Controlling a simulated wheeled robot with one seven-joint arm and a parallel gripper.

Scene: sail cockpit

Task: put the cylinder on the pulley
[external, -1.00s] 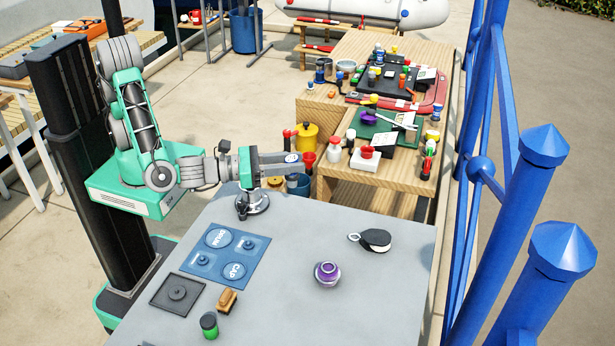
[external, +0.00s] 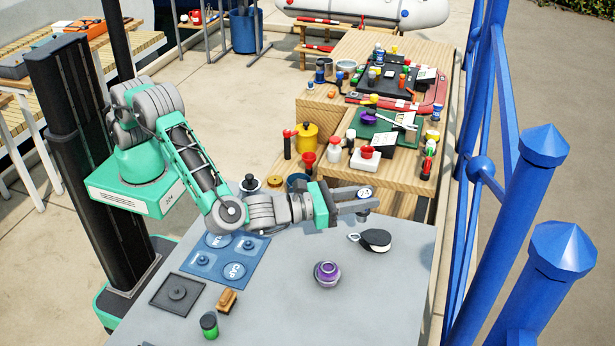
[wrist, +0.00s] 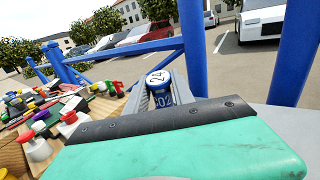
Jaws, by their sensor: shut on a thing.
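The cylinder (wrist: 160,88) is blue with a white top disc marked 24 and "CO2" on its side. My gripper (wrist: 161,95) is shut on it, with a finger on each side. In the external view the gripper (external: 362,203) holds the cylinder (external: 365,192) above the grey table's far right part. The pulley (external: 376,240), a black and white block with a metal ring at its left, lies on the table. In that picture it is just below the gripper, apart from it. The pulley is not visible in the wrist view.
On the grey table (external: 300,315) are a purple round thing (external: 327,274), a green jar (external: 209,325), a wooden brush (external: 227,301), a black plate (external: 178,293) and a blue panel (external: 243,262). Cluttered wooden benches stand behind. Blue railings (external: 510,200) rise at the right.

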